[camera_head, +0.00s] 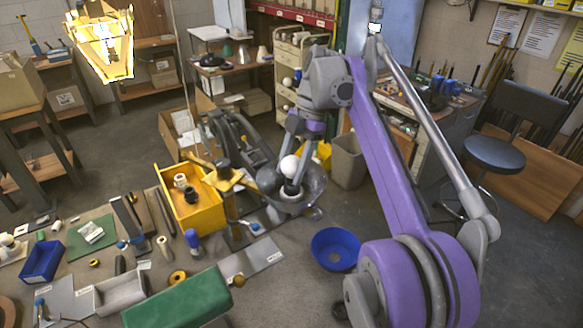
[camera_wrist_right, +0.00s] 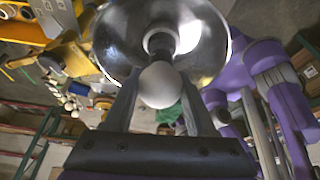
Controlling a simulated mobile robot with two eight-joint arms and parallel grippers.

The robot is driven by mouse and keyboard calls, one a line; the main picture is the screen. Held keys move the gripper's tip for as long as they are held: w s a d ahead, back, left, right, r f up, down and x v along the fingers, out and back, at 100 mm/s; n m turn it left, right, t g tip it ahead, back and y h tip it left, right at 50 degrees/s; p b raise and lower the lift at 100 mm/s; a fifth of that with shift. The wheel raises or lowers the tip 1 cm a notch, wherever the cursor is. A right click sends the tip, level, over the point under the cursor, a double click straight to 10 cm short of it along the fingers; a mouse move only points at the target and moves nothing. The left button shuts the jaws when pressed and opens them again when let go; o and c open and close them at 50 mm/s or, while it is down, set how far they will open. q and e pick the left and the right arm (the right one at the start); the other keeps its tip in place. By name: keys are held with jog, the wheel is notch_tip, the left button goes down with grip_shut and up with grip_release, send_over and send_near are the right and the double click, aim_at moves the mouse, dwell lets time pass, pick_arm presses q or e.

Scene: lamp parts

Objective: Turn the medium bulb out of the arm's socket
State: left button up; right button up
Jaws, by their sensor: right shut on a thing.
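The medium bulb (camera_head: 289,166), a white globe, sits at the mouth of the lamp's grey metal shade (camera_head: 312,192). In the right wrist view, the bulb (camera_wrist_right: 160,85) stands in front of the dark socket (camera_wrist_right: 160,43), inside the shiny round shade (camera_wrist_right: 110,40). My right gripper (camera_head: 286,155) reaches down to the bulb from above. Its two fingers (camera_wrist_right: 160,98) lie on either side of the globe and are shut on it. The globe hides part of the socket, and I cannot tell how far the bulb's base is inside. My left gripper is not in view.
The brass-coloured lamp arm (camera_head: 215,172) runs left from the shade over the bench. A yellow bin (camera_head: 205,212) with parts, a green block (camera_head: 178,302) and a blue bin (camera_head: 42,262) stand there.

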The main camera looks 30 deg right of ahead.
aim_at(288, 160)
jog(key=shift+r, duration=0.65)
jog(key=shift+r, duration=1.55)
jog(key=shift+r, duration=2)
